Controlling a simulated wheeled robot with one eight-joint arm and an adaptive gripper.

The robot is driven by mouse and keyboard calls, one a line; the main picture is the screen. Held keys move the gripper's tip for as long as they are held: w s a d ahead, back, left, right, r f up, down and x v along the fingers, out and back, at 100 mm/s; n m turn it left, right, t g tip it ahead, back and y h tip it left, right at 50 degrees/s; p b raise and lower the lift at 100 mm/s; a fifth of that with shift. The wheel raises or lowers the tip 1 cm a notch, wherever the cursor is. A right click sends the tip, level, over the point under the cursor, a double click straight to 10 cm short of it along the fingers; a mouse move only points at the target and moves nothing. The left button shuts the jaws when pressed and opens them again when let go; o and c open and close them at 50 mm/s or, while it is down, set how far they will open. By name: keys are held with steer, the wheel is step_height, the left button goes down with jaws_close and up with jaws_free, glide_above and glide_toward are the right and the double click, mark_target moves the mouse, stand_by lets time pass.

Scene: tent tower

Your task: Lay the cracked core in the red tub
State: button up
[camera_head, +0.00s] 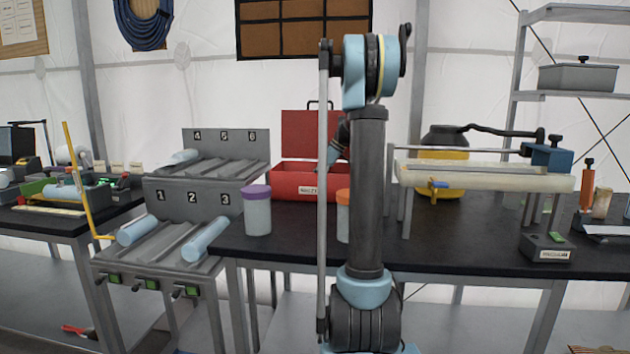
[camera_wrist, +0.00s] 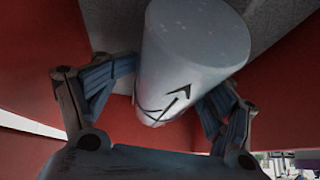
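The red tub (camera_head: 292,186) stands open on the black bench, its red lid raised behind it. In the wrist view its red walls (camera_wrist: 35,65) surround my gripper (camera_wrist: 180,95), with a grey surface beyond. A pale grey cylindrical core (camera_wrist: 195,45) with dark crack-like marks lies between the two fingers. Both finger pads appear to press on its sides. Whether the core touches the tub's bottom cannot be told. In the head view my arm hides the gripper and the core.
A purple-lidded jar (camera_head: 257,211) stands before the tub; an orange-lidded jar (camera_head: 343,216) is partly behind my arm. A numbered grey rack (camera_head: 160,196) at left holds several pale cores. A yellow container (camera_head: 440,181) and a long pale bench fixture (camera_head: 480,176) stand to the right.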

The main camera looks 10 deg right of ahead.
steer(key=shift+s+d+r, duration=0.15)
steer(key=shift+s+r, duration=0.2)
steer(key=shift+r, duration=0.05)
steer(key=v, duration=1.2)
